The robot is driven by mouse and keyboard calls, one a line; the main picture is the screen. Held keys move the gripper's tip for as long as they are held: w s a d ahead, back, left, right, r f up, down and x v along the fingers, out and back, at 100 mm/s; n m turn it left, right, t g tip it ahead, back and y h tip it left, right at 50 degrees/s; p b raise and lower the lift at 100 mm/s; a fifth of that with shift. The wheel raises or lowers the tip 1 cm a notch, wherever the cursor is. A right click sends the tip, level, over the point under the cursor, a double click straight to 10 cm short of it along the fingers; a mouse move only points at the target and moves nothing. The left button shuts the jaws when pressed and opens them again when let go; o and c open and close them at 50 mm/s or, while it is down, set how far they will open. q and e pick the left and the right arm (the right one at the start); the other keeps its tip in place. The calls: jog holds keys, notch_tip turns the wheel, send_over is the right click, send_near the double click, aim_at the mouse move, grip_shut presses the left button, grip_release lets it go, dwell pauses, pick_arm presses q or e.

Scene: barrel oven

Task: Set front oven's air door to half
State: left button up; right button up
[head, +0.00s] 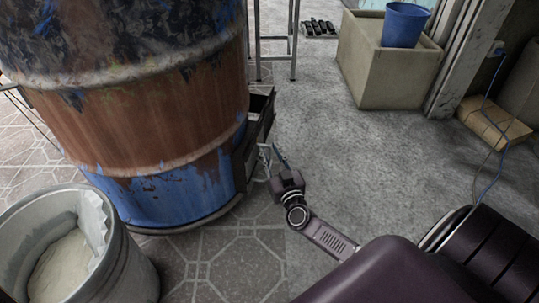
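The front oven is a large barrel (150,120) with rusty brown and chipped blue paint, standing at the left. A dark metal air door (260,108) sits low on its right side, seen nearly edge-on, so how far it stands open is hard to tell. My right gripper (272,160) is beside the barrel's lower right side, just below the air door. Its thin fingers point up and left toward the door and look spread apart. Whether a finger touches the door cannot be told. My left gripper is not in view.
A metal bucket (135,268) with a pale filling stands at the lower left, close to the barrel. A beige concrete tub (372,75) with a blue bucket (404,24) is at the upper right. Metal legs (293,42) stand behind the barrel.

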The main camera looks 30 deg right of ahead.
jog(key=shift+w, duration=0.3)
grip_shut()
